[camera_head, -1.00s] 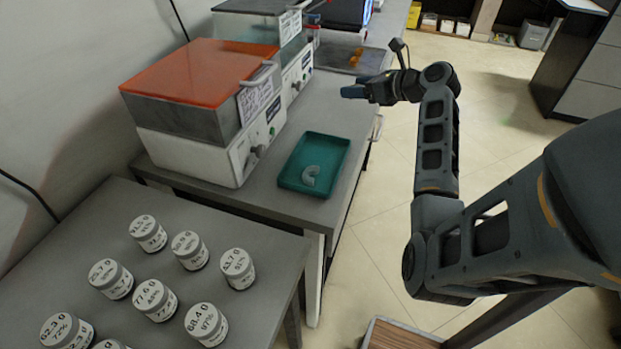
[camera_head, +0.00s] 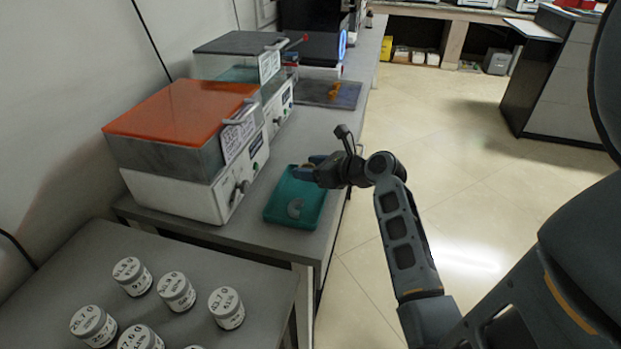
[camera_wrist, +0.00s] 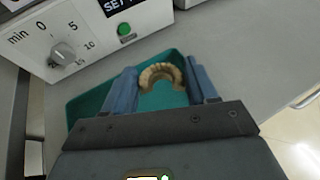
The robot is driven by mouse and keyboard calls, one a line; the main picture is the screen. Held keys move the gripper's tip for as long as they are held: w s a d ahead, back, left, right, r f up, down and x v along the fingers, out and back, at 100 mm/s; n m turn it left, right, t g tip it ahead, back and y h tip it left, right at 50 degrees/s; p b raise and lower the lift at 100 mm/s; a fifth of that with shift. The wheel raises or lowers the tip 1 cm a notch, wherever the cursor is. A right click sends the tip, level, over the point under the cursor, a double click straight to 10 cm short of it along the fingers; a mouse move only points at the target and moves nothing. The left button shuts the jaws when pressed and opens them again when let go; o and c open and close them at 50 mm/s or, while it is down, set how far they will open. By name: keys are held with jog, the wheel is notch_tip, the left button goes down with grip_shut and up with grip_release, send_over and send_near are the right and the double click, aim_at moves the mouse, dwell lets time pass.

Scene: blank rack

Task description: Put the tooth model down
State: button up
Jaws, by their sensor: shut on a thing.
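The tan, arch-shaped tooth model (camera_wrist: 161,73) sits between the two blue fingers of my gripper (camera_wrist: 163,82) in the wrist view. My gripper (camera_head: 307,168) is shut on it. In the head view they are over the far end of a teal tray (camera_head: 280,217); the model is too small and covered to make out clearly there. A pale grey arch-shaped piece (camera_head: 295,208) lies in the nearer part of the tray. The wrist view also shows the tray (camera_wrist: 88,104) beneath my fingers, but my gripper hides its near part.
An orange-lidded machine (camera_head: 185,150) stands left of the tray, with a glass-topped one (camera_head: 240,62) behind. A dark plate with small orange items (camera_head: 333,92) lies farther back. Labelled jars (camera_head: 132,276) stand on the near table. The bench (camera_head: 300,130) beyond the tray is clear.

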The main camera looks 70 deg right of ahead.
aim_at(311, 187)
jog(key=shift+f, duration=1.75)
jog(key=shift+f, duration=0.1)
jog(key=o, duration=0.8)
jog(key=shift+o, duration=0.2)
jog(key=v, duration=1.2)
